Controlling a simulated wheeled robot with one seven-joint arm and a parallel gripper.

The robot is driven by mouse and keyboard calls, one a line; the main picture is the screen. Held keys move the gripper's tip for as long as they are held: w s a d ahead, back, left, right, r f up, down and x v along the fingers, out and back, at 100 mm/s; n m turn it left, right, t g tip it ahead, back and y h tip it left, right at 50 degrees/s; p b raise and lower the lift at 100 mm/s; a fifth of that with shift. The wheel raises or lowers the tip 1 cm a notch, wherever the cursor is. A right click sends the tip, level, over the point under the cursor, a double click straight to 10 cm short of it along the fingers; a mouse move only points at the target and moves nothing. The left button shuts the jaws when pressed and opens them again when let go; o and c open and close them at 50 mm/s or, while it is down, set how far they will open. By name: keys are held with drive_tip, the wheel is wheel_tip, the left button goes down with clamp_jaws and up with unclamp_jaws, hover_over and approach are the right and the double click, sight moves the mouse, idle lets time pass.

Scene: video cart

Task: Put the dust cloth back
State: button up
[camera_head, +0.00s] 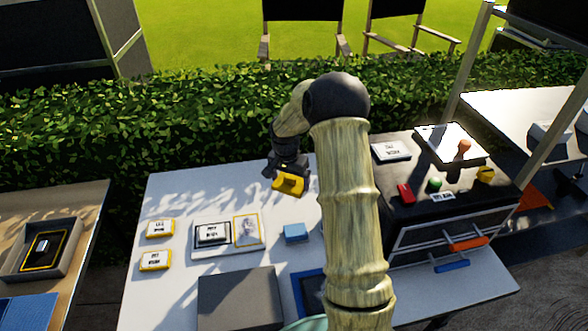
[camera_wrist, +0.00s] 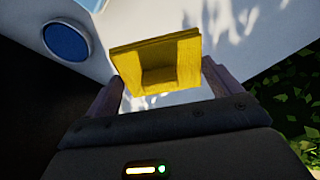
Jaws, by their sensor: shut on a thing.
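My gripper (camera_head: 288,174) hangs above the white table (camera_head: 165,190), near its back edge. My arm hides part of the table's middle and right.
A white tray (camera_head: 228,248) with framed items, two yellow-edged cards, a blue block (camera_head: 296,233) and a grey box (camera_head: 240,298) occupy the table. A black case (camera_head: 415,212) with small objects on top stands right. A hedge (camera_head: 200,120) runs behind.

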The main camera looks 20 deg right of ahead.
drive_tip(key=s+a+n, duration=0.1)
drive_tip(key=s+n, duration=0.1)
drive_tip(key=s, duration=0.1)
drive_tip(key=s+a+n, duration=0.1)
drive_tip(key=s+n, duration=0.1)
drive_tip(key=s, duration=0.2)
drive_tip(key=s+a+n, duration=0.2)
drive_tip(key=s, duration=0.2)
drive_tip(key=shift+a+f+t+y, duration=0.1)
drive_tip(key=shift+t+y, duration=0.2)
drive_tip(key=shift+t, duration=0.1)
